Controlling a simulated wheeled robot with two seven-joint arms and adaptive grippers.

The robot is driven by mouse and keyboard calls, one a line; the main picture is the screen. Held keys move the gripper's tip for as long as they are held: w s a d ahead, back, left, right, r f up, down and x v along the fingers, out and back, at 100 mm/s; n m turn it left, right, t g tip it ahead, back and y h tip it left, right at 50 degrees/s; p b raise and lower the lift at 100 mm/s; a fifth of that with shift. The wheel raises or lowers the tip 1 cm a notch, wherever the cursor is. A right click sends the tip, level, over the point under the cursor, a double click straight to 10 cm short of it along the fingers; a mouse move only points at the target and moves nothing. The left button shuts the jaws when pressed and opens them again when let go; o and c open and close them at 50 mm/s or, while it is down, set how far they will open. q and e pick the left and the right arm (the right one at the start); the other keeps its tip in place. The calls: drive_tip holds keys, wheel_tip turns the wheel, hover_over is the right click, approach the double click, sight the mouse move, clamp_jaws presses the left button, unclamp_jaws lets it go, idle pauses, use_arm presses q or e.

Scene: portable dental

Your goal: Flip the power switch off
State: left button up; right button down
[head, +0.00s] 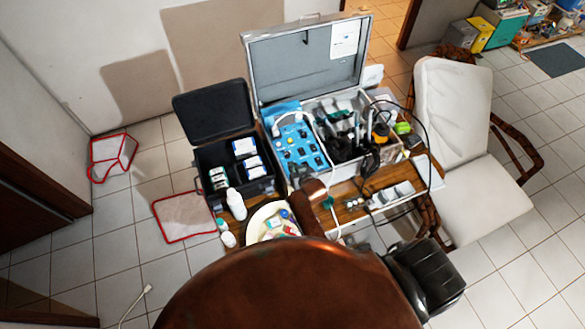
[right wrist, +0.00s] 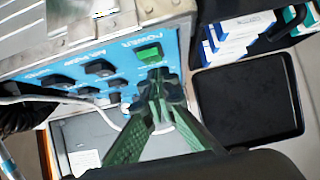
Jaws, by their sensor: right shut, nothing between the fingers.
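The dental unit's blue control panel (head: 300,145) lies in the open metal case at the middle of the head view. In the right wrist view, the green power switch (right wrist: 150,53) sits beside the POWER label on the panel (right wrist: 118,84). My right gripper (right wrist: 164,88) is shut and empty, its fingertips just below the green switch in that picture. I cannot tell whether they touch it or which way the switch is tilted. In the head view the arm hides the switch at the panel's near edge. My left gripper is not in view.
A black box (head: 203,158) with supplies stands open left of the metal case. White bottles (head: 236,204) and a round tray (head: 254,226) are at the near left. Tubes and cables fill the case's right side. A white-cushioned chair (head: 485,195) stands right of the table.

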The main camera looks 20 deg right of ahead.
drive_tip(key=shift+w+r, duration=0.1)
drive_tip(key=shift+r, duration=0.05)
drive_tip(key=shift+r+p, duration=0.6)
drive_tip(key=shift+p, duration=0.1)
wheel_tip(320, 180, up, 3)
drive_tip(key=p, duration=0.3)
drive_tip(key=shift+w+r, duration=0.1)
drive_tip(key=shift+w, duration=0.05)
drive_tip(key=w+r+b+v, duration=0.1)
drive_tip(key=v, duration=0.8)
drive_tip(key=shift+s+r, duration=0.15)
drive_tip(key=shift+r, duration=0.25)
